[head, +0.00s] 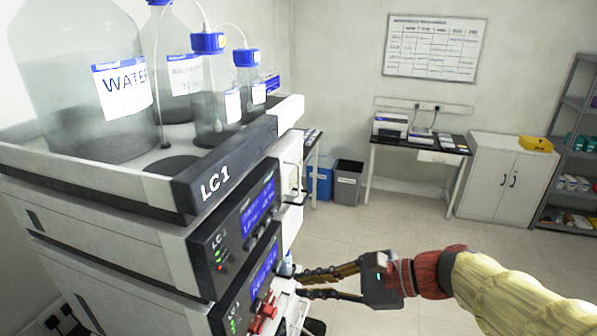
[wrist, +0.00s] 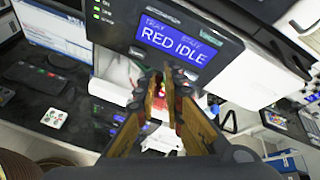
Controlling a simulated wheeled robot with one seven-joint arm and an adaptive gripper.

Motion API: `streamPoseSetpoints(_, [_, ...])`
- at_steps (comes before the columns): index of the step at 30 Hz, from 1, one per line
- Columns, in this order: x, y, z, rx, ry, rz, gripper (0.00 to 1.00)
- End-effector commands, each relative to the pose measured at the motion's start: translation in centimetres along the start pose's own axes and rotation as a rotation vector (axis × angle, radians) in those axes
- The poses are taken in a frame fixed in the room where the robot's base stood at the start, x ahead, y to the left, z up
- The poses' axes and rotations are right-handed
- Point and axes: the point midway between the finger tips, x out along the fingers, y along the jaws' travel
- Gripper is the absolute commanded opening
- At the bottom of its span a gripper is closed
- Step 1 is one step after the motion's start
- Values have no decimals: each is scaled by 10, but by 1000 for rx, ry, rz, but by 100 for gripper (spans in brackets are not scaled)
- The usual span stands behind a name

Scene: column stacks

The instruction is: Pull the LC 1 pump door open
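The LC 1 stack (head: 100,225) fills the left of the head view, with its white "LC 1" label on the top tray edge. Its upper dark front panel (head: 240,225) has a blue display, small lights and knobs. A lower dark panel (head: 250,290) has another blue display and red parts. I cannot tell which part is the pump door. My gripper (head: 303,284) is beside the lower panel, fingers pointing left and apart, with nothing seen between them. In the wrist view my gripper (wrist: 166,78) is just below a dark panel (wrist: 115,22) whose display reads "RED IDLE". Contact is unclear.
Large bottles, one a water bottle (head: 85,85), stand on the stack's top tray. A white panel (head: 287,165) with a dark handle lies beyond the stack. Bins (head: 347,182), a bench and a white cabinet (head: 508,180) stand at the back. The floor between is clear.

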Motion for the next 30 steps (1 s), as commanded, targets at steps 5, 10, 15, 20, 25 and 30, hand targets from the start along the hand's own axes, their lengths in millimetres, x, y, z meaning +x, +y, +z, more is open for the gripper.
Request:
streamPoseSetpoints(5, [-32, -83, 47, 255, -174, -144, 10])
streamPoseSetpoints(10, [-58, -137, 65, 414, -302, -247, 10])
streamPoseSetpoints(15, [-70, -160, 69, 484, -365, -294, 10])
streamPoseSetpoints(20, [-62, -167, 72, 495, -377, -299, 10])
streamPoseSetpoints(25, [-39, -176, 79, 495, -376, -298, 10])
streamPoseSetpoints(30, [-17, -185, 86, 494, -375, -298, 10])
